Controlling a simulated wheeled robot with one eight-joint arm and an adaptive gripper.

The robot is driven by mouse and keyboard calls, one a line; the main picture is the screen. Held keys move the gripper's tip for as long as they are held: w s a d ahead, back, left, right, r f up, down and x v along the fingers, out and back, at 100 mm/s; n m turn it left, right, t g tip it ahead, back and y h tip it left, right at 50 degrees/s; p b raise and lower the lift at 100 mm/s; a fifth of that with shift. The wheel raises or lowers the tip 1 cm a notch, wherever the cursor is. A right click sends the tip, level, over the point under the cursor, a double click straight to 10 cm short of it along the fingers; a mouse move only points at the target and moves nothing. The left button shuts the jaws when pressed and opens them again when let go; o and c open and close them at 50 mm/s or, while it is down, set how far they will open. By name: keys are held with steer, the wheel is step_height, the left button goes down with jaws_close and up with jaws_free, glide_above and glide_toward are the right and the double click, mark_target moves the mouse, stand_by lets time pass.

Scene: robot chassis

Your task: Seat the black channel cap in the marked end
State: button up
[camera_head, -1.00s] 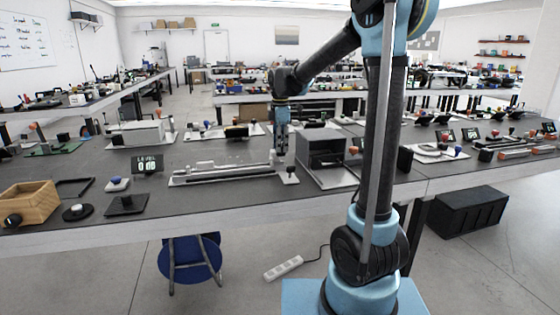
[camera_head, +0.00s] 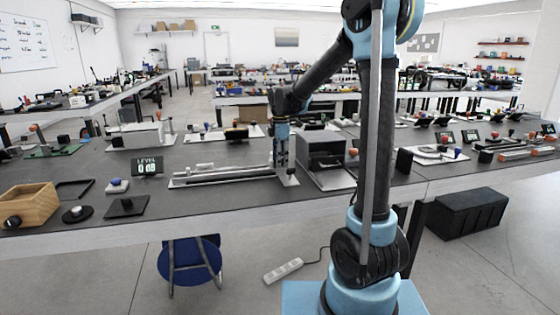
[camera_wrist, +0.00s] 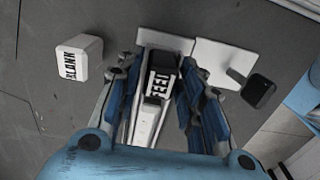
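The pale channel (camera_head: 225,177) lies on the dark bench in the head view. My gripper (camera_head: 286,172) is low over its right end. In the wrist view my gripper (camera_wrist: 165,68) has one finger on each side of a black piece with a white FEED label (camera_wrist: 161,82). The pale channel (camera_wrist: 146,125) runs between the fingers. A smaller dark part (camera_wrist: 153,103) lies below the label; I cannot tell which black part is the cap. Contact between fingers and piece is not clear. A white block marked BLANK (camera_wrist: 80,57) stands apart to the left.
A black-knobbed lever (camera_wrist: 258,90) on a white plate (camera_wrist: 220,62) is close right of my fingers. A grey box (camera_head: 325,158) stands right of the channel. A level display (camera_head: 147,166), blue-based button (camera_head: 117,185) and wooden box (camera_head: 38,203) are to the left.

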stand_by(0.3)
step_height(320, 180, up, 11)
steer(key=s+d+m, duration=0.5)
steer(key=s+d, duration=0.3)
steer(key=s+d+f+m, duration=0.4)
steer(key=s+f+m, duration=0.1)
steer(key=s, duration=0.3)
steer(key=s+d+f+m+t, duration=0.1)
steer(key=s+d+f+m, duration=0.4)
steer(key=s+f, duration=0.2)
steer(key=s+d+f+m+t, duration=0.1)
steer(key=s+d+f+m, duration=0.3)
steer(key=s, duration=0.5)
step_height(320, 180, down, 3)
steer(key=shift+d+r+m, duration=0.1)
steer(key=shift+d+m, duration=0.1)
steer(key=shift+m, duration=0.8)
steer(key=shift+w, duration=0.1)
